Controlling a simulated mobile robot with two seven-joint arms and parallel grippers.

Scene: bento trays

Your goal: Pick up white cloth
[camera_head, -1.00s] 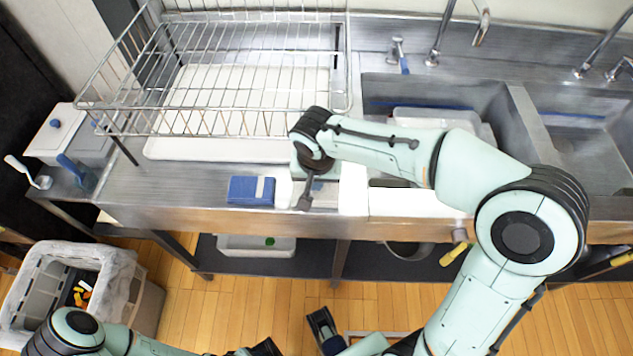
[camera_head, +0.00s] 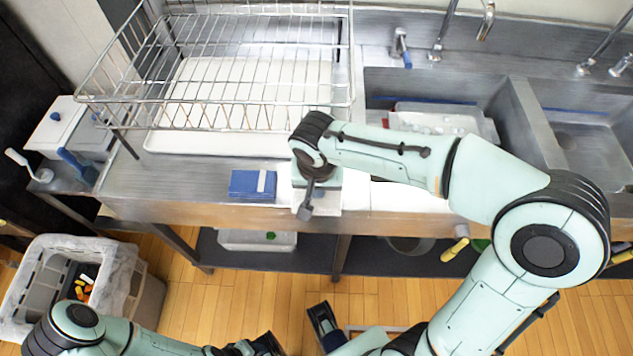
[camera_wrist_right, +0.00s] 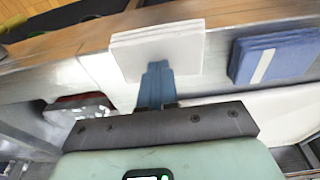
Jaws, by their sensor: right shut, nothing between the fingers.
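The white cloth (camera_wrist_right: 158,50) is a folded stack near the counter's front edge in the right wrist view. In the head view it is mostly hidden beneath my right gripper, with a white edge (camera_head: 329,208) showing. My right gripper (camera_wrist_right: 156,76) is shut and empty; its blue fingers are together and overlap the cloth's near edge in the wrist view. I cannot tell whether they touch it. My left gripper (camera_head: 258,346) is low at the bottom of the head view, away from the counter, and its fingers are unclear.
A folded blue cloth (camera_head: 253,184) with a white stripe lies left of the white cloth. A wire dish rack (camera_head: 225,130) stands behind over a white tray (camera_head: 165,143). Sinks (camera_head: 505,100) are to the right. A lined bin (camera_head: 125,262) stands on the floor at left.

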